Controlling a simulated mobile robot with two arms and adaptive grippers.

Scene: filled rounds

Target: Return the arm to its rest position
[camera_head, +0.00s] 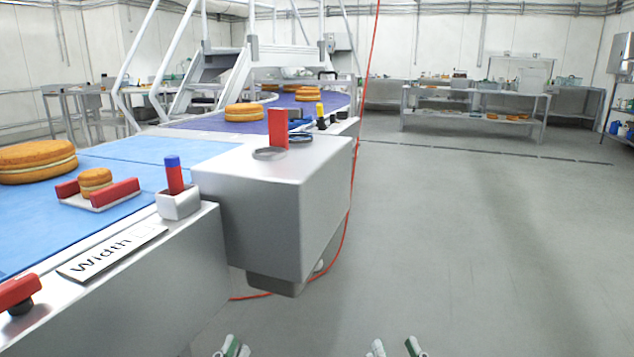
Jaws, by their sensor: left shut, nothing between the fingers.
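My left gripper (233,347) shows at the bottom edge, left of centre. Only its fingertips are in view, close together, with nothing between them. It is in front of the grey machine side, over the floor, apart from the conveyor things. My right gripper (396,347) shows at the bottom edge, right of centre. Its two fingertips stand apart over the bare floor, with nothing seen between them. The rest of both arms is out of view.
A blue conveyor (152,149) runs along the left, carrying round filled cakes (30,162). A small cake (95,179) sits in a red-ended holder (121,193). A grey metal box (270,200) juts out near centre. Open floor (460,240) lies to the right.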

